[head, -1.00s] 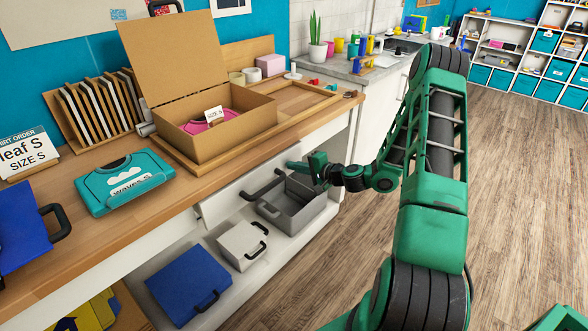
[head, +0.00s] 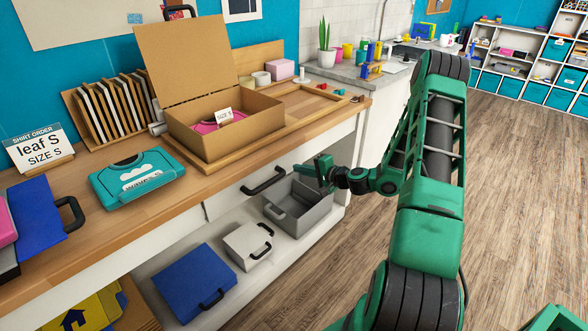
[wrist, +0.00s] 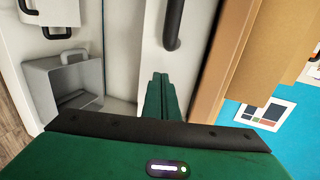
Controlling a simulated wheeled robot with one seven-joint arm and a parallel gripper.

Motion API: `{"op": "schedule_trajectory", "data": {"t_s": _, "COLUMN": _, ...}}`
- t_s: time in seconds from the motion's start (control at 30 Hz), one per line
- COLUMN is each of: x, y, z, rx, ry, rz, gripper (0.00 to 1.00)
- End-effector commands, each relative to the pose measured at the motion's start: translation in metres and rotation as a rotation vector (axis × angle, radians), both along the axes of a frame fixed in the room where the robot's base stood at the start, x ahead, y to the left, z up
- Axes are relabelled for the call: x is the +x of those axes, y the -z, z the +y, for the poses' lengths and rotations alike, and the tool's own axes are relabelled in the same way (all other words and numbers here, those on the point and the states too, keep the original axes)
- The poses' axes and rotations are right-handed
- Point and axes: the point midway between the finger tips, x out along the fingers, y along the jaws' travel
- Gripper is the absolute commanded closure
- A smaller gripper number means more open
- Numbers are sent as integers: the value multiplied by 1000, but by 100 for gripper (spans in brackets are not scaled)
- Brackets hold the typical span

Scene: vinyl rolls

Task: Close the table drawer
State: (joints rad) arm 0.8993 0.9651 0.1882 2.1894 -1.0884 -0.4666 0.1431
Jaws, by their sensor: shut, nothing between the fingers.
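The table drawer has a white front (head: 232,195) with a black bar handle (head: 264,181), under the wooden table top (head: 130,232). Its front looks flush or nearly flush with the table; a small gap cannot be ruled out. In the wrist view the handle (wrist: 174,22) stands beyond my fingertips, beside the white front (wrist: 209,60). My gripper (head: 318,166) is shut and empty, right of the handle at the drawer front. In the wrist view its green fingers (wrist: 161,96) are together, pointing at the front. Whether they touch it is unclear.
A grey open bin (head: 298,208), a white box (head: 248,245) and a blue box (head: 194,282) sit on the low shelf below the drawer.

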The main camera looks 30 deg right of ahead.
Motion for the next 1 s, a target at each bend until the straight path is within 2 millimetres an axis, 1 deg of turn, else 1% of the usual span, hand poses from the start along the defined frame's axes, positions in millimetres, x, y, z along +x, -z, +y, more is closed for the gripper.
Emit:
{"op": "schedule_trajectory", "data": {"t_s": 0.03, "x": -11, "y": -3, "z": -6, "rx": 2, "ry": 5, "rz": 1, "gripper": 100}}
{"op": "schedule_trajectory", "data": {"t_s": 0.07, "x": -17, "y": -5, "z": -9, "rx": 1, "ry": 7, "rz": 1, "gripper": 100}}
{"op": "schedule_trajectory", "data": {"t_s": 0.23, "x": -48, "y": -16, "z": -14, "rx": 1, "ry": 2, "rz": 1, "gripper": 100}}
{"op": "schedule_trajectory", "data": {"t_s": 0.4, "x": -73, "y": -24, "z": -19, "rx": 1, "ry": -3, "rz": 1, "gripper": 100}}
{"op": "schedule_trajectory", "data": {"t_s": 0.5, "x": -82, "y": -27, "z": -21, "rx": 0, "ry": -5, "rz": 1, "gripper": 100}}
{"op": "schedule_trajectory", "data": {"t_s": 0.67, "x": -89, "y": -30, "z": -23, "rx": 0, "ry": -6, "rz": 0, "gripper": 100}}
{"op": "schedule_trajectory", "data": {"t_s": 0.87, "x": -90, "y": -31, "z": -21, "rx": -3, "ry": -12, "rz": 1, "gripper": 100}}
{"op": "schedule_trajectory", "data": {"t_s": 0.97, "x": -91, "y": -32, "z": -12, "rx": -31, "ry": -50, "rz": 16, "gripper": 100}}
{"op": "schedule_trajectory", "data": {"t_s": 1.0, "x": -93, "y": -34, "z": -6, "rx": -52, "ry": -77, "rz": 27, "gripper": 100}}
